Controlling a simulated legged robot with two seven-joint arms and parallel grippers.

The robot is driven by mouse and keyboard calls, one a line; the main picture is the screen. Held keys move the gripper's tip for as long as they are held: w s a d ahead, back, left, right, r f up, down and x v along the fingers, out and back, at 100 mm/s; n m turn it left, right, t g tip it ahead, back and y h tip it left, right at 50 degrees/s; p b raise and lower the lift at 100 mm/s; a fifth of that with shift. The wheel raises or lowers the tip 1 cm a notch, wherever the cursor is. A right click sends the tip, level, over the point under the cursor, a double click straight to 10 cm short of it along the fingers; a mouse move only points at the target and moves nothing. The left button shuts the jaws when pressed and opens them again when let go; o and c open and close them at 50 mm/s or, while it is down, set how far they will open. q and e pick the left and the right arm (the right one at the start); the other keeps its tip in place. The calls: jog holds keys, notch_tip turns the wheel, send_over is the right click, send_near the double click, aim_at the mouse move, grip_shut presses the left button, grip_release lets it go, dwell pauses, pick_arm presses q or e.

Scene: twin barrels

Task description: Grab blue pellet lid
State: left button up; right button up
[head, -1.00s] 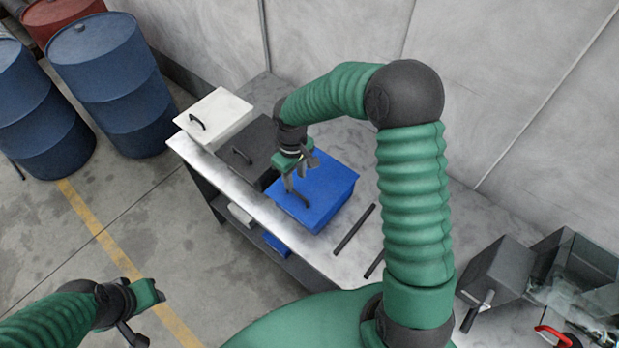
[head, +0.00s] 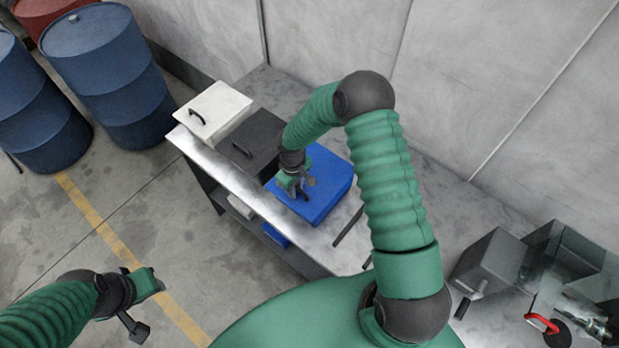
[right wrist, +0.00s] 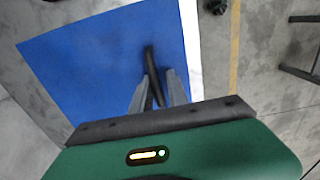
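The blue pellet lid (head: 325,180) tops a blue box on the metal table. It has a dark bar handle, seen in the right wrist view (right wrist: 149,62). My right gripper (head: 304,190) is down over the lid at the handle. In the right wrist view, its two grey fingers (right wrist: 158,84) are apart, on either side of the handle's near part, with some gap showing. Whether a finger touches the handle I cannot tell. My left gripper (head: 146,304) hangs empty over the floor at the lower left; its finger opening is unclear.
A black lidded box (head: 252,141) and a white lidded box (head: 213,112) stand left of the blue one. A dark bar (head: 348,226) lies to its right. Grey bins (head: 490,264) and a red-handled object (head: 549,328) are at the right. Blue barrels (head: 110,75) stand on the floor.

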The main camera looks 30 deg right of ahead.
jog(key=shift+c, duration=1.2)
jog(key=shift+d, duration=0.15)
grip_shut()
jog(key=shift+s+d+f, duration=0.1)
jog(key=shift+s+d, duration=0.05)
jog(key=shift+d, duration=0.35)
pick_arm(q)
jog(key=shift+s+d+r, duration=0.1)
jog(key=shift+d+r, duration=0.05)
jog(key=shift+d, duration=0.55)
pick_arm(e)
jog(key=shift+a, duration=0.1)
pick_arm(q)
jog(key=shift+a, duration=0.1)
pick_arm(e)
jog(key=shift+a, duration=0.1)
pick_arm(q)
jog(key=shift+a, duration=0.3)
pick_arm(e)
jog(key=shift+a, duration=0.2)
pick_arm(q)
jog(key=shift+d, duration=0.2)
pick_arm(e)
jog(key=shift+d, duration=0.2)
